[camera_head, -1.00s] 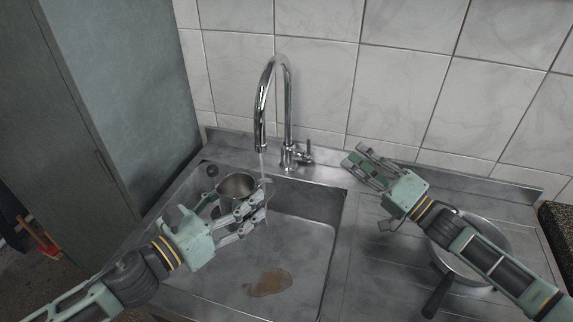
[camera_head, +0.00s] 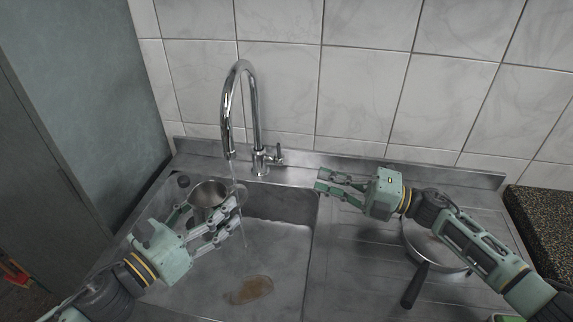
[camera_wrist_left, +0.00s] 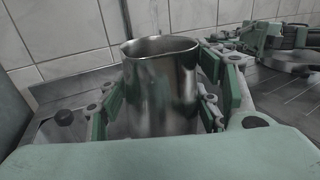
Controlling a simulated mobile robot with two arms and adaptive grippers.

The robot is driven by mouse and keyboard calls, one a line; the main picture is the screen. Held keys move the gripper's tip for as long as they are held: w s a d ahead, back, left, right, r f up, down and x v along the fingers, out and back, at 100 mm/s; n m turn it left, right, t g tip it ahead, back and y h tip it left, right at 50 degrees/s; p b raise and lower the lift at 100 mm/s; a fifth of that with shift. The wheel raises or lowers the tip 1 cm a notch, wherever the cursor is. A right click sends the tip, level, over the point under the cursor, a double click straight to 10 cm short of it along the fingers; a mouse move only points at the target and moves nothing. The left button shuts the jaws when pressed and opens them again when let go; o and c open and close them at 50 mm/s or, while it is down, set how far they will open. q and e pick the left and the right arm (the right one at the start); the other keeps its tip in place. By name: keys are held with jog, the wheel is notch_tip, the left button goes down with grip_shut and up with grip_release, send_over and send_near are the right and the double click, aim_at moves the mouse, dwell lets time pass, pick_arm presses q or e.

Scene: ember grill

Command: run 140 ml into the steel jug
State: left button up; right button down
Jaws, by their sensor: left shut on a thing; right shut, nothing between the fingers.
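The steel jug (camera_head: 208,190) is upright over the left part of the sink. My left gripper (camera_head: 228,216) is shut on it, with fingers on both sides in the left wrist view (camera_wrist_left: 160,90). The tap (camera_head: 240,85) arches above the sink, its spout to the right of the jug's mouth. A thin water stream (camera_head: 237,175) falls from it, past the jug's right side by my left fingers; whether any enters the jug is unclear. The tap's lever (camera_head: 278,154) is on its right. My right gripper (camera_head: 321,183) is shut and empty, right of the lever and apart from it.
A pan (camera_head: 452,257) with a dark handle (camera_head: 415,286) stands on the drainer under my right arm. A brown stain (camera_head: 248,290) lies on the sink floor. A tiled wall (camera_head: 365,85) closes off the back. A speckled worktop (camera_head: 545,225) is at the right.

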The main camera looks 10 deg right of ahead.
aim_at(278, 153)
jog(key=n, duration=0.2)
jog(key=f+n+g, duration=0.1)
jog(key=n, duration=0.1)
jog(key=s+f+n, duration=0.1)
jog(key=n, duration=0.1)
jog(key=shift+g, duration=0.3)
jog(key=shift+n, duration=0.5)
jog(key=w+a+r, duration=0.2)
jog(key=w+a, duration=0.5)
jog(key=a, duration=0.1)
jog(key=shift+w+a, duration=0.15)
jog(key=shift+w, duration=0.15)
jog(key=shift+r, duration=0.2)
jog(key=shift+w+r+m, duration=0.2)
jog(key=shift+m, duration=0.2)
